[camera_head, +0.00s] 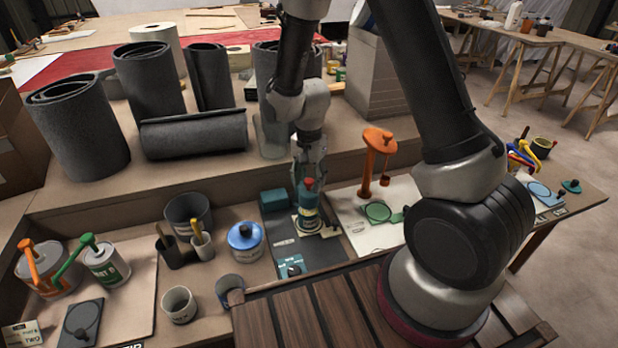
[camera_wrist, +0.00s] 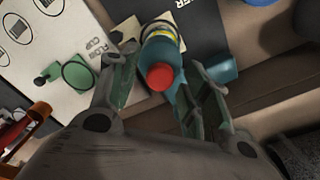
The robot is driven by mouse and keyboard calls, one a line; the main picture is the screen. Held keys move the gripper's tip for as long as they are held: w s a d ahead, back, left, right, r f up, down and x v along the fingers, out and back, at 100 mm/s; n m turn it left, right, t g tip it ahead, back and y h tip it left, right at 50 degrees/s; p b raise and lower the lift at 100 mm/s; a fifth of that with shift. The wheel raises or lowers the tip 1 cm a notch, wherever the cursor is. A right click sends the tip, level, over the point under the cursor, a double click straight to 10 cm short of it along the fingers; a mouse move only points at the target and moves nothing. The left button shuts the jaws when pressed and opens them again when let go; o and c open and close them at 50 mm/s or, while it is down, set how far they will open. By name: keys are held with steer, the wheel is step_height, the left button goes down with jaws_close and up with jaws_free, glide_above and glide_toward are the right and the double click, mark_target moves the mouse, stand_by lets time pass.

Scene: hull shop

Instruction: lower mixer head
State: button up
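A teal upright body (camera_head: 309,204) with a red knob on top stands on a dark mat (camera_head: 325,254); it appears to be the mixer head. It also shows in the wrist view (camera_wrist: 160,52), with the red knob facing the camera and a pale and yellow band at its far end. My gripper (camera_head: 309,172) is above it, pointing down. In the wrist view my gripper (camera_wrist: 166,88) is open, with one finger on each side of the red knob and visible gaps. The space below the head is largely hidden.
Left of the head are a teal block (camera_head: 273,200) and a blue-lidded can (camera_head: 245,241); a teal control box (camera_head: 290,266) lies in front.

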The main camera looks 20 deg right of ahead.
step_height(320, 180, up, 12)
stand_by(0.6)
steer(key=s+d+r+n+t, duration=0.2)
steer(key=s+d+r+n, duration=0.2)
steer(key=s+d+r, duration=0.3)
steer(key=s+d+r+n+t, duration=0.2)
steer(key=s+d+r+n, duration=0.3)
steer(key=s+r, duration=0.6)
steer(key=s+d, duration=0.2)
steer(key=s, duration=0.2)
steer(key=shift+d+r, duration=0.25)
steer(key=shift+d, duration=0.15)
